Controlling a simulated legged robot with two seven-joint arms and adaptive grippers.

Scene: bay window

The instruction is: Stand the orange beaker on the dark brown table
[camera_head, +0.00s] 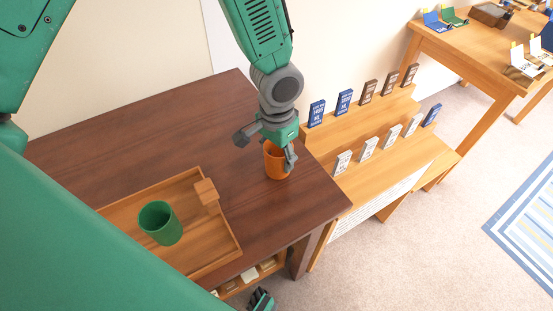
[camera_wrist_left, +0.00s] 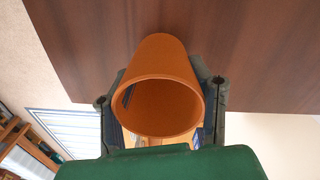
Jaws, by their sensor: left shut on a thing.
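The orange beaker (camera_head: 275,166) is upright, or nearly so, at the right part of the dark brown table (camera_head: 165,120). My left gripper (camera_head: 268,145) comes down from above and is shut on the beaker, covering part of its rim. In the left wrist view the beaker (camera_wrist_left: 160,95) sits between the two fingers with its open mouth toward the camera, the table (camera_wrist_left: 245,50) behind it. I cannot tell whether its base touches the table. A bit of my right gripper (camera_head: 262,299) shows at the bottom edge; its fingers are unclear.
A stepped wooden stand (camera_head: 375,125) with several upright small boxes stands right of the table. The table's back left is bare.

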